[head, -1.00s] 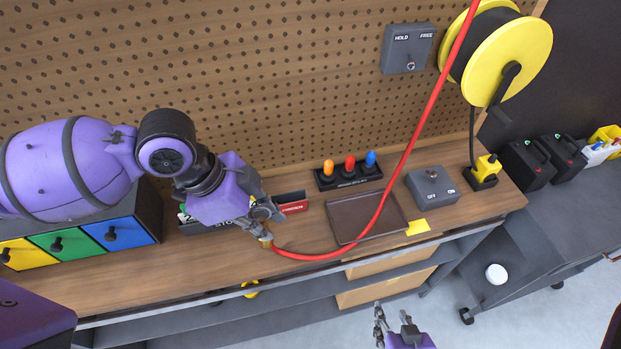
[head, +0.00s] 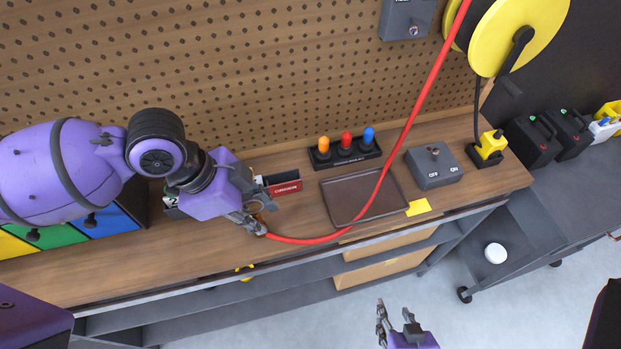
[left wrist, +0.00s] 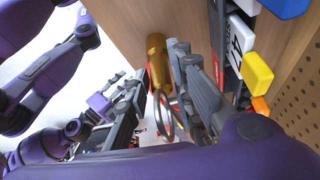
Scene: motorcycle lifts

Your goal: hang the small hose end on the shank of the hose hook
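The red hose (head: 415,115) runs from the reel down across the bench, with its low end at my left gripper (head: 258,228). In the left wrist view, the hose end's brass fitting (left wrist: 157,60) and a metal ring (left wrist: 165,115) lie between the fingers of my left gripper (left wrist: 160,70). The fingers appear shut on this end, partly hiding it. It is near the bench's front edge. My right gripper (head: 395,312) is open and empty, in front of the bench. I cannot make out the hose hook in either current view.
The bench (head: 300,222) carries a brown tray (head: 340,203) under the hose, a grey switch box (head: 433,165), colored knobs (head: 346,146) and a red-labelled holder (head: 284,188). The yellow reel (head: 520,35) is at upper right. Behind stands a pegboard (head: 270,70).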

